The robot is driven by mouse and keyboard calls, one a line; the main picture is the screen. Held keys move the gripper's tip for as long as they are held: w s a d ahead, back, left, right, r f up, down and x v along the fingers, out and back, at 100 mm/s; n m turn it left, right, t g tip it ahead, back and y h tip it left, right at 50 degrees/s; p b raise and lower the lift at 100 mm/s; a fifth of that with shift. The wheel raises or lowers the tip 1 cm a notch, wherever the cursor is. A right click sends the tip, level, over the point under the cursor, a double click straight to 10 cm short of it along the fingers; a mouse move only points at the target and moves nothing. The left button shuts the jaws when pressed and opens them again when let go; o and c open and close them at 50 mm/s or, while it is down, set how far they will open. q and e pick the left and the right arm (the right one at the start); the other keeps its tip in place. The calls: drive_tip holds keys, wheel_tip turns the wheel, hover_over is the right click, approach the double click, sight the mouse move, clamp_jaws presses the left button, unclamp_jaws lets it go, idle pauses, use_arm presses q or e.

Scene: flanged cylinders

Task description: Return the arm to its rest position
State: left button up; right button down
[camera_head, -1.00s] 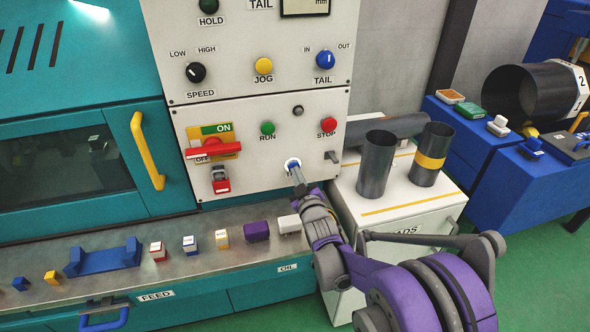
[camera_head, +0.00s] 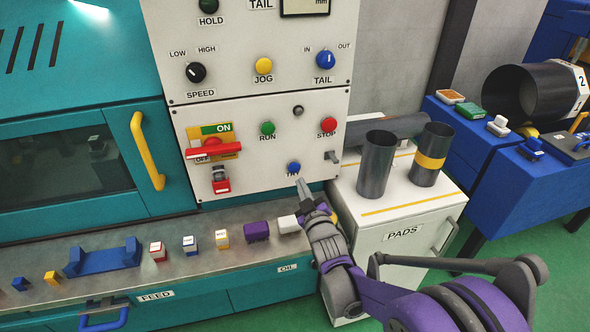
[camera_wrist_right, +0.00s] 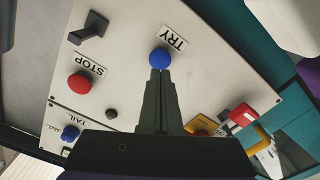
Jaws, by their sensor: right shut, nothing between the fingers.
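My right gripper (camera_head: 301,187) is shut and empty, just below and in front of the blue TRY button (camera_head: 293,168) on the white control panel (camera_head: 240,178). In the right wrist view, the shut fingers (camera_wrist_right: 160,78) point at the blue button (camera_wrist_right: 159,58), with the TRY label beside it. A small gap seems to show between the fingertips and the button in the head view. My purple and grey right arm reaches in from the lower right. My left gripper is not in view.
The red STOP button (camera_head: 328,124) and green RUN button (camera_head: 267,128) sit above TRY. A white PADS cabinet (camera_head: 378,240) with two dark cylinders stands right of the panel, close to my arm. Several small blocks lie on the metal ledge (camera_head: 130,275) at left.

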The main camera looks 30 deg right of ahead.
drive_tip(key=shift+a, duration=0.1)
idle(0.6)
drive_tip(key=s+a+f+m+g+y+p, duration=0.1)
drive_tip(key=s+a+g, duration=0.5)
drive_tip(key=s, duration=0.8)
drive_tip(key=s+a+f+m+g+y+p, duration=0.2)
drive_tip(key=s+a+g+p, duration=0.4)
drive_tip(key=s, duration=0.7)
drive_tip(key=a+y, duration=0.1)
drive_tip(key=a, duration=0.1)
drive_tip(key=shift+s+a, duration=0.35)
drive_tip(key=shift+a, duration=0.05)
drive_tip(key=shift+f, duration=0.1)
